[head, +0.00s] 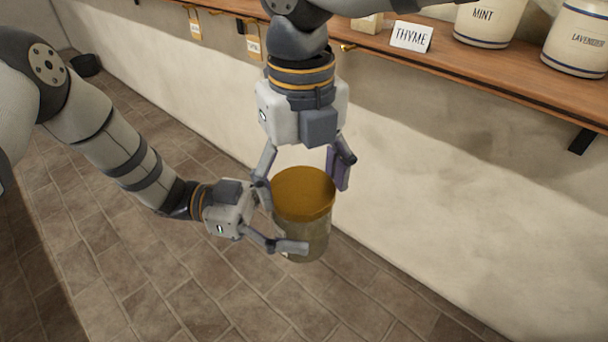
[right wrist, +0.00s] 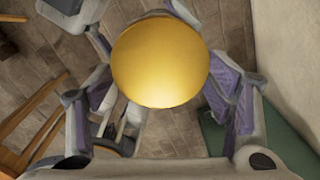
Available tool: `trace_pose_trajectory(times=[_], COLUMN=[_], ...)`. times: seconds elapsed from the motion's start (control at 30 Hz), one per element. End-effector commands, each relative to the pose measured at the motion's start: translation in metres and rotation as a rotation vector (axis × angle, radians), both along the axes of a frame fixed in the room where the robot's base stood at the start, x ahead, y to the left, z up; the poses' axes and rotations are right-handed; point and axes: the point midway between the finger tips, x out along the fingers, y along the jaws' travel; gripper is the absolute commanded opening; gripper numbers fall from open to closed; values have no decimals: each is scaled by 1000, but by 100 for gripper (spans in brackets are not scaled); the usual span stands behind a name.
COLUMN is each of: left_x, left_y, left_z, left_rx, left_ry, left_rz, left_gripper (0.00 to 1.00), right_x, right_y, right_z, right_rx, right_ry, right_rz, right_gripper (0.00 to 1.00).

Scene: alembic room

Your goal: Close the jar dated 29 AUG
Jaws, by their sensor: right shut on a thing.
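A clear glass jar (head: 303,238) with a gold-amber lid (head: 303,192) is held in the air above the tiled floor, near the wall. The lid sits over the jar's mouth with no gap that I can see. My left gripper (head: 282,222) comes in from the left and is shut around the jar's body, one finger across its front. My right gripper (head: 305,172) points down from above, shut on the lid with a finger on each side. The lid's round top fills the middle of the right wrist view (right wrist: 160,62). No date label is readable on the jar.
A wooden shelf (head: 475,58) runs along the wall above, with a THYME card (head: 411,37), a MINT canister (head: 489,20) and a LAVENDER canister (head: 577,38). Tags hang below its edge. Wooden furniture (right wrist: 40,118) shows at left in the right wrist view.

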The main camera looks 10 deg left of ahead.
Motion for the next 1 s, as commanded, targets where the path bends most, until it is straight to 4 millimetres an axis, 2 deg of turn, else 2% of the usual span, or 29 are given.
trace_pose_trajectory(times=[0.1, 0.4, 0.53, 0.6, 0.73, 0.77, 0.83, 1.0], left_x=[0, 0, 0, 0, 0, 0, 0, 0], left_y=[0, 0, 0, 0, 0, 0, 0, 0], left_z=[0, 0, 0, -1, -1, -1, -1, 0], left_rx=[2, 2, 2, 2, 2, 2, 3, 1], left_ry=[0, 0, 0, 0, 0, 0, 0, 0], left_rz=[0, 0, 0, 0, 0, 0, 0, 0], left_gripper=[0, 0, 0, 0, 0, 0, 0, 0], right_x=[0, 2, 3, 4, 3, 3, 3, 3], right_y=[2, 5, 5, 6, 6, 6, 6, 6], right_z=[1, 1, 0, 0, 0, 0, 0, -1], right_rx=[1, 7, 9, 10, 8, 8, 8, 7], right_ry=[-5, -11, -11, -9, -7, -6, -7, -6], right_rz=[-448, -1645, -2044, -2184, -2169, -2169, -2168, -2166], right_gripper=[61, 61, 61, 61, 61, 76, 91, 93])
